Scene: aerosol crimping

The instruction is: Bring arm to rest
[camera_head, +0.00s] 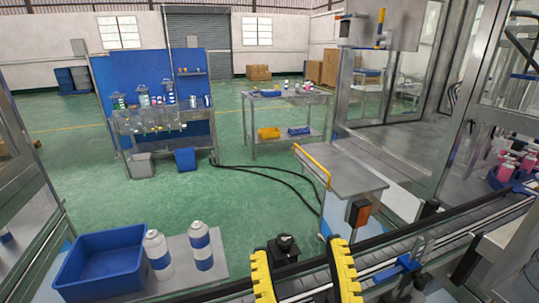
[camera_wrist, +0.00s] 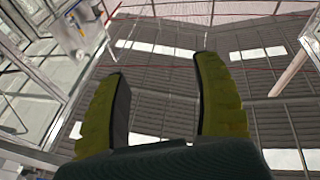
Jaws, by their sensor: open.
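My gripper (camera_head: 303,272) shows at the bottom of the head view, with two yellow ribbed fingers set apart and nothing between them. It also shows in the wrist view (camera_wrist: 160,100), where the fingers point up against the ceiling and the gap between them is empty. The gripper is in front of the conveyor (camera_head: 385,264) in the head view; whether it touches anything there cannot be told. Most of my arm is out of view.
Two white cans with blue bands (camera_head: 201,246) stand on a grey surface beside a blue bin (camera_head: 100,262) at lower left. A steel side table (camera_head: 345,175) stands behind the conveyor. A glazed machine enclosure (camera_head: 490,110) fills the right. Green floor (camera_head: 185,205) lies open at centre-left.

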